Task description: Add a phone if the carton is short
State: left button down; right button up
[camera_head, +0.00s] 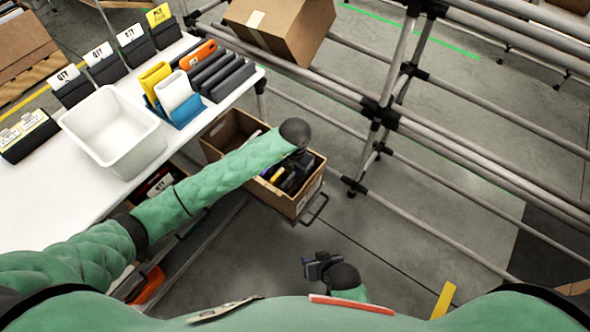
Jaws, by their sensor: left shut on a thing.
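An open brown carton (303,202) sits tilted beside the table, with several dark items and a yellow one showing in its near end. Its middle is hidden behind my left arm. My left gripper (296,168) is over the near end of this carton, shut on a dark item that my wrist and the carton's contents largely hide. Phone-like slabs stand on the table: a yellow one (155,76), a white one (174,92), an orange one (197,54) and several black ones (222,74). My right gripper (312,268) is low in the middle, away from the carton; its finger opening is unclear.
A white, empty bin (113,133) stands on the white table (60,205). Black holders with white and yellow labels (133,40) line the table's back. Another brown carton (278,27) rests tilted by the metal rails (390,105). The floor at right is clear beyond the rails.

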pick_arm(q)
jog(key=shift+f, duration=0.2)
dwell(0.5)
pick_arm(e)
jog(key=shift+s+f, duration=0.1)
jog(key=shift+f, duration=0.05)
dwell(0.3)
pick_arm(q)
jog(key=c, duration=1.3)
grip_release()
jog(key=shift+c, duration=0.2)
pick_arm(e)
jog(key=shift+w, duration=0.35)
